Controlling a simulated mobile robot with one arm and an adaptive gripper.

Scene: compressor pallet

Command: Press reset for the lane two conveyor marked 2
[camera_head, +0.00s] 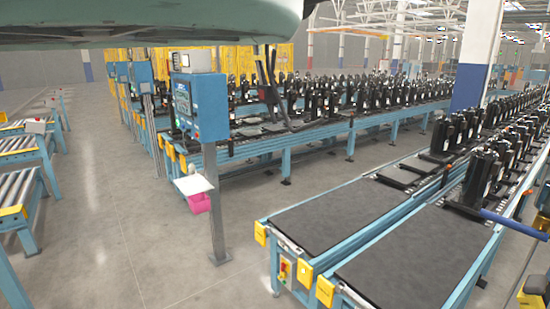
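Two conveyor lanes with dark flat tops run side by side in the right foreground, a left lane (345,213) and a right lane (408,262). A small control box with coloured buttons (285,270) sits at the near end of the left lane. A second button unit (304,272) is beside it, near the right lane. A blue control panel (207,106) stands on a post further back. No lane number is legible. My gripper (280,115) seems to be the dark, thin shape hanging near the back conveyor, apart from the buttons; its fingers are too small to judge.
A long conveyor (330,130) full of black compressors crosses behind. Roller conveyors (22,185) line the left. A blue bar (515,222) juts in at right. The grey floor (130,250) between is clear.

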